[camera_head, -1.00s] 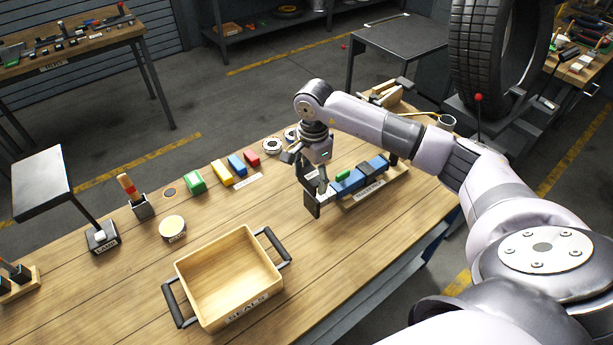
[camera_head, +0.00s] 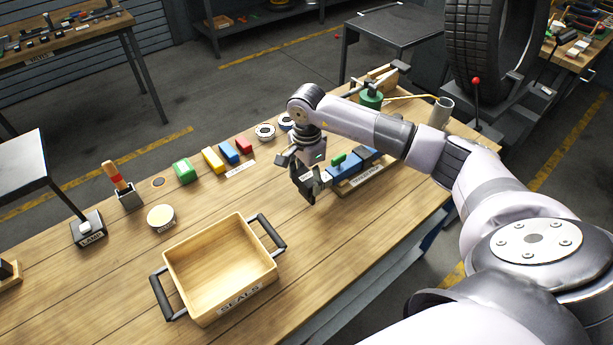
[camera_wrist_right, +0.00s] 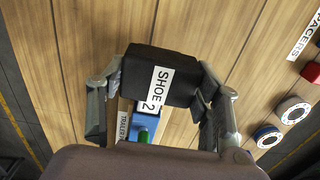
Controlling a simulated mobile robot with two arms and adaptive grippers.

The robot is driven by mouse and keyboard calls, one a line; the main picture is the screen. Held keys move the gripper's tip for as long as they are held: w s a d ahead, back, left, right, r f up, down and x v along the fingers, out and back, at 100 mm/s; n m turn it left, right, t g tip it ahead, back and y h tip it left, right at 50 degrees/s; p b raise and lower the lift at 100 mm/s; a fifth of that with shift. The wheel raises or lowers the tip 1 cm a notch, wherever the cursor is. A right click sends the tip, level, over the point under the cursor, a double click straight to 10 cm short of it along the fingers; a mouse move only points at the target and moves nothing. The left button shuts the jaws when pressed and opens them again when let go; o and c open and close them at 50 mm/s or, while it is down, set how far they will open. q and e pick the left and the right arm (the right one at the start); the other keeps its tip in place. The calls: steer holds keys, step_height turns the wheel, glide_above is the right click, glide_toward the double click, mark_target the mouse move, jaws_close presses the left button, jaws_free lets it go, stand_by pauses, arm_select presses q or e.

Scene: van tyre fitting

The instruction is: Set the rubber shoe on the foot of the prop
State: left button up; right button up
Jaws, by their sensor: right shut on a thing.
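My right gripper (camera_head: 303,180) is shut on a black block-shaped rubber shoe (camera_wrist_right: 160,75), whose white label reads "SHOE 2" in the right wrist view. The fingers grip it from both sides. In the head view the shoe (camera_head: 304,187) is at the near-left end of the blue prop (camera_head: 346,171). The prop lies on a labelled wooden base (camera_head: 366,183) and has a green part on top. In the right wrist view a piece of the blue prop (camera_wrist_right: 146,122) shows behind the shoe. I cannot tell whether shoe and prop touch. My left gripper is out of view.
A wooden "SEALS" box (camera_head: 218,268) with black handles stands in front on the bench. Green (camera_head: 184,171), yellow (camera_head: 212,160), blue and red blocks lie behind it, near round rings (camera_head: 265,132). A green container (camera_head: 371,99) and grey cup (camera_head: 441,112) stand towards the back right.

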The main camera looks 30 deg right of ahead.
steer(key=o, duration=1.2)
steer(key=shift+o, duration=0.2)
step_height(320, 180, up, 12)
steer(key=shift+s, duration=0.1)
stand_by(0.5)
